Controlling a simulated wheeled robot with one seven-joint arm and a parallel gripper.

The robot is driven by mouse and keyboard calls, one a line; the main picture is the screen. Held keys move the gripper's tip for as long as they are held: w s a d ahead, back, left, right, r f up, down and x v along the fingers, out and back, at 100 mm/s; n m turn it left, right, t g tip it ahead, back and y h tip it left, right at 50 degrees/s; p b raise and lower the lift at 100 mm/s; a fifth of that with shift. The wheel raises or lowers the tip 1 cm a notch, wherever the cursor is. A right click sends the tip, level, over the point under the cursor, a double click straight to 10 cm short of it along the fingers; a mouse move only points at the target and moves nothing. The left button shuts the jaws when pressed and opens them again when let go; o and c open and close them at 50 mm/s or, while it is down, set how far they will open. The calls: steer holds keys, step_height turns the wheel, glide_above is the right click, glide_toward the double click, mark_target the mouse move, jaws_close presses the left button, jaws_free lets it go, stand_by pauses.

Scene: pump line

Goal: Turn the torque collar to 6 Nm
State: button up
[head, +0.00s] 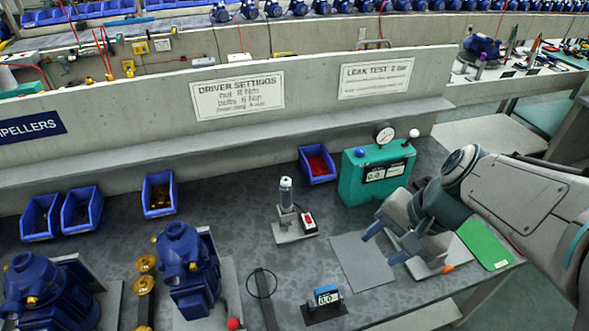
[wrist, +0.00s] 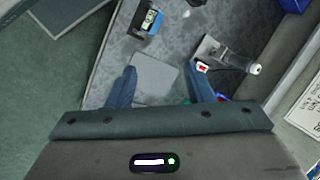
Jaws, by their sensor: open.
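An upright driver-like tool with a clear and grey body and white cap (head: 286,190) stands in a grey stand (head: 290,232) near the bench middle. A red switch on a small box (head: 308,220) sits beside it. In the wrist view the tool's white cap (wrist: 255,68) is right of my fingers. I cannot make out a collar or its scale on the tool. My gripper (head: 385,244) is open and empty, above the grey mat (head: 362,262), to the right of the tool and apart from it. Its two blue fingers also show in the wrist view (wrist: 160,72).
A small blue display unit (head: 327,296) stands at the front. A teal gauge box (head: 376,175) stands behind my gripper. A red-filled blue bin (head: 317,166) is at the back. A blue pump (head: 187,270) is at left. A wall sign (head: 238,95) reads driver settings, bolts 6 Nm.

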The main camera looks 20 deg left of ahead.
steer(key=w+a+f+m+g+y+b, duration=0.1)
steer(key=w+a+f+m+y+b, duration=0.3)
steer(key=a+f, duration=0.2)
steer(key=m+t+y+b, duration=0.4)
steer(key=m+y+b, duration=0.5)
steer(key=m, duration=0.3)
glide_toward(285, 180)
steer(key=x, duration=1)
steer(key=c, duration=1)
